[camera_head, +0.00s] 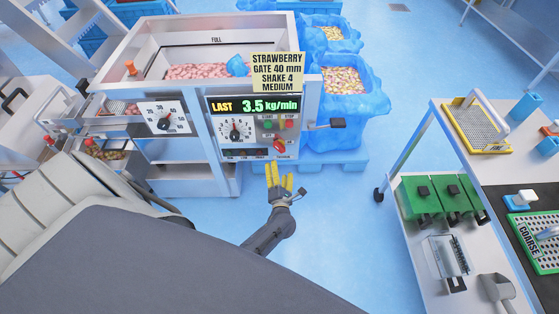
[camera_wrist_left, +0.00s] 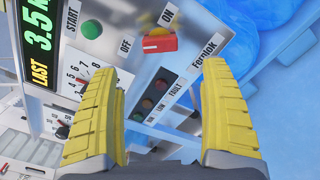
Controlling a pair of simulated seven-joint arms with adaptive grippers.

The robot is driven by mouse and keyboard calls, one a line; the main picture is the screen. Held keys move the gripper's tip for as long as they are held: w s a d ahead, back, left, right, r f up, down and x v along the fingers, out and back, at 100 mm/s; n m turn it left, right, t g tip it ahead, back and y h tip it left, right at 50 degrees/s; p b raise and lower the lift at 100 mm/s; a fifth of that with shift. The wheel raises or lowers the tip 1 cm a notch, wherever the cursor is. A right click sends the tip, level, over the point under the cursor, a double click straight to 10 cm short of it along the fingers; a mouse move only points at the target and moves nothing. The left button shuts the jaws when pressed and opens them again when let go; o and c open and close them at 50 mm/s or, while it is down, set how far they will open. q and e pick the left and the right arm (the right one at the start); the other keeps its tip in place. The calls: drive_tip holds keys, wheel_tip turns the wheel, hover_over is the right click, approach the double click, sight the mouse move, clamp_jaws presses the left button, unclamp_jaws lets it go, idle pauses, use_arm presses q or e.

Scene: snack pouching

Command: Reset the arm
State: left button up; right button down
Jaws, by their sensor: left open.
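My left gripper (camera_head: 279,177) has yellow fingers and is in the middle of the head view, just below the control panel (camera_head: 250,122) of the snack machine. In the left wrist view the fingers (camera_wrist_left: 160,115) are spread apart with nothing between them. Beyond them are a red switch (camera_wrist_left: 160,44) with ON and OFF labels, a green START button (camera_wrist_left: 91,29) and a strip of indicator lamps (camera_wrist_left: 152,100). The gripper looks apart from the panel. The display (camera_head: 254,105) reads LAST 3.5 kg/min. My right gripper is not in view.
A hopper (camera_head: 217,41) with pink pieces tops the machine. Blue-lined bins (camera_head: 348,103) of snacks stand behind on a blue pallet. At the right, a cart (camera_head: 424,235) holds green bins (camera_head: 418,199), and a bench carries a green COARSE screen (camera_head: 538,237). Blue floor (camera_head: 340,220) lies open between.

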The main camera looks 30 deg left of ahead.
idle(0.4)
use_arm(q)
drive_tip(key=d+f+m+h, duration=0.8)
drive_tip(key=d+f+m, duration=0.15)
drive_tip(key=m, duration=0.65)
drive_tip(key=s+d+f+m+g+h, duration=0.3)
drive_tip(key=s+f+m+g, duration=0.1)
drive_tip(key=s+f+m, duration=0.65)
drive_tip(key=s+a+f+m+g, duration=0.1)
drive_tip(key=s+f+m+g, duration=0.2)
drive_tip(key=s, duration=1)
drive_tip(key=s+a+f+m+g, duration=0.2)
drive_tip(key=s+f, duration=0.6)
drive_tip(key=s, duration=0.6)
drive_tip(key=s+a+f+m+g+y, duration=0.1)
drive_tip(key=s+f+m+g, duration=0.3)
drive_tip(key=s, duration=0.9)
drive_tip(key=shift+s+a+f+g, duration=0.2)
drive_tip(key=shift+s+f+g, duration=0.1)
drive_tip(key=shift+f, duration=0.5)
